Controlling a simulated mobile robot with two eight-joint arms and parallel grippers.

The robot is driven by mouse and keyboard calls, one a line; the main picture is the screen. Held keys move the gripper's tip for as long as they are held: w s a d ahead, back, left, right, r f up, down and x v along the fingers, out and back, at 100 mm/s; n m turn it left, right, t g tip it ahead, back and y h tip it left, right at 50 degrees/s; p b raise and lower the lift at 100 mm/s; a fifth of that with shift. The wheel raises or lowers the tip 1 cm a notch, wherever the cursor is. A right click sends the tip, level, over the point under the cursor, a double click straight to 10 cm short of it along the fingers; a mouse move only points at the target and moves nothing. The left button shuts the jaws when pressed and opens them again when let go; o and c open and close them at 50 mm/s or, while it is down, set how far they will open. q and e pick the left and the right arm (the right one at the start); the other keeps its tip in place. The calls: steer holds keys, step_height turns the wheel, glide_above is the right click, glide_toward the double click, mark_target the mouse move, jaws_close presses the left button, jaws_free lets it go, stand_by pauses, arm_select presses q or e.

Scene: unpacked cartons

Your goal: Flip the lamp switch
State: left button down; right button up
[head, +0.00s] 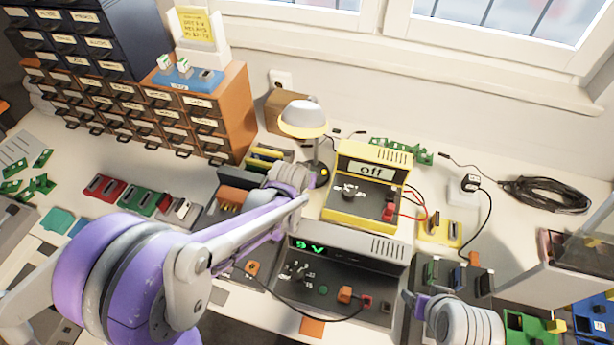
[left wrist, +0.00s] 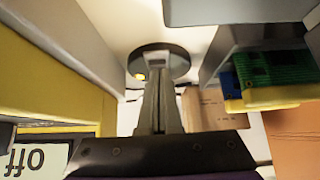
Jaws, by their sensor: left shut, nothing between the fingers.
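The desk lamp (head: 303,118) has a white shade with a yellow rim and stands behind my left gripper in the head view. Its round dark base (left wrist: 178,62) shows in the left wrist view, with a small lit yellow switch (left wrist: 140,76) at its left edge. My left gripper (left wrist: 156,66) is shut and empty. Its tips overlap the base in the picture, just right of the switch; I cannot tell whether they touch it. In the head view the wrist hides part of the lamp's lower end. My right gripper (head: 415,300) is low at the right, away from the lamp.
A yellow meter (head: 365,185) reading "off" stands close right of the lamp. A grey power supply (head: 345,250) reading "9 V" is in front. Circuit boards (left wrist: 262,72) in a rack flank the gripper. A drawer cabinet (head: 240,110) stands left, and a black cable coil (head: 545,194) lies right.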

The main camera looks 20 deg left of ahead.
arm_select(q)
steer(key=shift+s+f+b, duration=0.15)
steer(key=shift+f+b, duration=0.35)
arm_select(e)
steer(key=shift+f, duration=0.5)
arm_select(q)
steer(key=shift+r, duration=0.2)
arm_select(e)
steer(key=shift+r, duration=0.25)
arm_select(q)
steer(key=shift+r+p, duration=0.15)
steer(key=shift+p, duration=0.15)
steer(key=shift+r+p, duration=0.45)
steer(key=shift+r, duration=0.25)
arm_select(e)
steer(key=shift+r, duration=0.55)
arm_select(q)
steer(key=shift+r, duration=0.35)
arm_select(e)
steer(key=shift+r, duration=0.3)
steer(key=p+v, duration=0.2)
steer(key=p, duration=0.1)
steer(key=shift+w+r, duration=0.1)
steer(key=shift+r, duration=0.35)
arm_select(q)
steer(key=v, duration=1.2)
steer(key=shift+s, duration=0.4)
arm_select(e)
steer(key=shift+w+r, duration=0.1)
steer(key=shift+r, duration=0.15)
